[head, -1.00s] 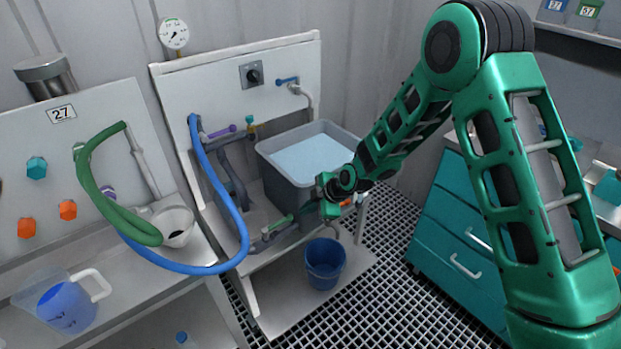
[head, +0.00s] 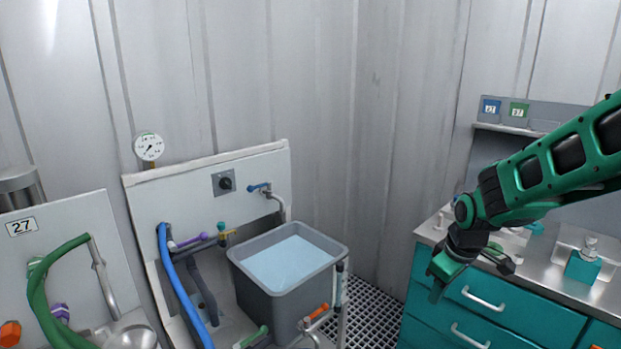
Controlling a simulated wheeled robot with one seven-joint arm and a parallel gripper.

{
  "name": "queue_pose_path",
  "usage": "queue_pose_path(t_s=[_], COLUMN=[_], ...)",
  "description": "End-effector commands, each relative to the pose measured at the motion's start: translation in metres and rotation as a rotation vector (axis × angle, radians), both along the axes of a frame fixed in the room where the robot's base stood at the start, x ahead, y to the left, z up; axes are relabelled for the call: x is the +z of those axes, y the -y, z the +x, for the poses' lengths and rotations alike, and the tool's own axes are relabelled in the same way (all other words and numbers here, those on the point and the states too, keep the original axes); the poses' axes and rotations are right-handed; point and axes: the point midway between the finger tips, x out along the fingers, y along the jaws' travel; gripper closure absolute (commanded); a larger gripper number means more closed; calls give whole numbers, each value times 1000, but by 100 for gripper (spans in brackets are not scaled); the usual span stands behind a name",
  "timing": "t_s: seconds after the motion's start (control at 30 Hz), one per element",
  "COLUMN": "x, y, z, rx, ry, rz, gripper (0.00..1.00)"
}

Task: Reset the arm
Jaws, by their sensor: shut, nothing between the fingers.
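My green arm reaches in from the right edge in the head view. My gripper (head: 437,283) hangs in front of the teal drawer cabinet (head: 425,318), with its fingers pointing down. It is shut and holds nothing. It is apart from the grey basin of water (head: 340,255), which is to its left.
The steel worktop (head: 590,268) behind my arm carries teal-based items (head: 584,264). On the left are a panel with a dial gauge (head: 149,147), a blue hose (head: 180,290), a green hose (head: 42,310) and valves. Floor grating (head: 372,318) shows between basin and cabinet.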

Motion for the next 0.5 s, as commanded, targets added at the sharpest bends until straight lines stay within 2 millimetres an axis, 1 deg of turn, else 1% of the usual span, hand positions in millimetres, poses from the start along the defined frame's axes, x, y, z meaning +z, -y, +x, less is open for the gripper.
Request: queue_pose_path(t_s=[0.03,0.1,0.17,0.2,0.27,0.3,0.33,0.4,0.5], x=[12,23,32,38,45,49,52,58,62], y=[19,42,59,70,83,91,96,105,112], z=[-18,-46,-72,-89,-116,-135,-149,-180,-220], rx=[-89,-217,-327,-403,-515,-590,-645,-773,-934], ry=[-12,-40,-62,-78,-100,-115,-127,-153,-186], rz=[1,6,11,16,25,32,38,53,75], gripper=[100,100,100,100,100,100,100,100,100])
